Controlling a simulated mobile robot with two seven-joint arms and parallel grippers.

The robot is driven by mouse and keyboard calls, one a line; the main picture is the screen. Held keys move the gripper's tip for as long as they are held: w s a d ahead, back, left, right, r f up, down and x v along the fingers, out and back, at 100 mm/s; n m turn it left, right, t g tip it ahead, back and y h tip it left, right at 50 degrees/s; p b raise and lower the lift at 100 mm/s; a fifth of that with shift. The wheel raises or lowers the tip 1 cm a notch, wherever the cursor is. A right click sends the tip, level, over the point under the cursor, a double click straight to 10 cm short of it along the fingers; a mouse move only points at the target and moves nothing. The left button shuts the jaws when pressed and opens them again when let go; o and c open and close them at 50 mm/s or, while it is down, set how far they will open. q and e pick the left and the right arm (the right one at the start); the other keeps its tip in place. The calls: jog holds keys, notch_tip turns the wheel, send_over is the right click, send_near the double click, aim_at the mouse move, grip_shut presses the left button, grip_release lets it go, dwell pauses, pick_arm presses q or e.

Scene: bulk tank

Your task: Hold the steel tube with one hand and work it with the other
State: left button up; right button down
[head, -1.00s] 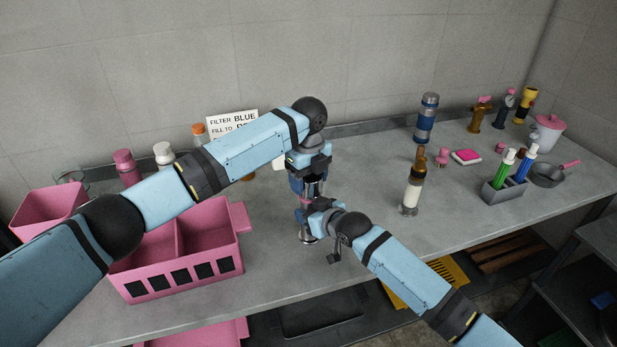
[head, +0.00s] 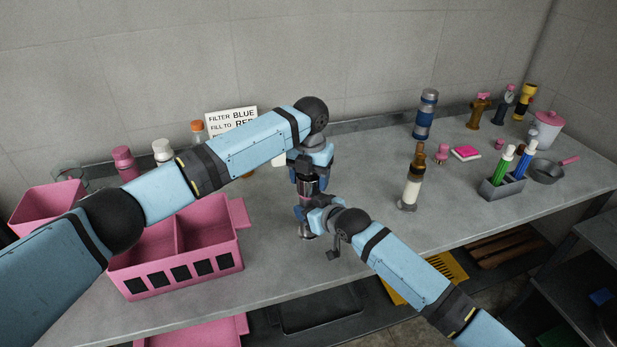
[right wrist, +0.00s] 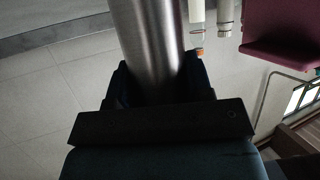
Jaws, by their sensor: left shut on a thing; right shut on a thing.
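The steel tube (head: 306,232) is upright above the bench, mostly hidden by my two grippers. A shiny stretch shows between them and its lower end shows below the right gripper. My left gripper (head: 308,177) is shut on its upper part from above. My right gripper (head: 312,210) is shut on it lower down, from the front right. In the right wrist view, the tube (right wrist: 148,40) is a wide brushed-metal cylinder between the dark fingers of my right gripper (right wrist: 155,82). I cannot tell whether its bottom touches the bench.
A pink divided crate (head: 185,277) stands left of the tube. A cream-filled bottle (head: 411,190) and a blue-banded cylinder (head: 425,115) stand to the right. A pen holder (head: 501,189), pan (head: 546,172) and pink-lidded pot (head: 546,130) are farther right. Bare bench (head: 365,165) lies between.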

pick_arm(q)
jog(key=m, duration=0.5)
jog(key=shift+d, duration=0.1)
jog(key=o, duration=0.9)
jog(key=shift+s, duration=0.1)
jog(key=shift+r, duration=0.1)
jog(key=shift+r, duration=2.15)
jog(key=shift+c, duration=0.5)
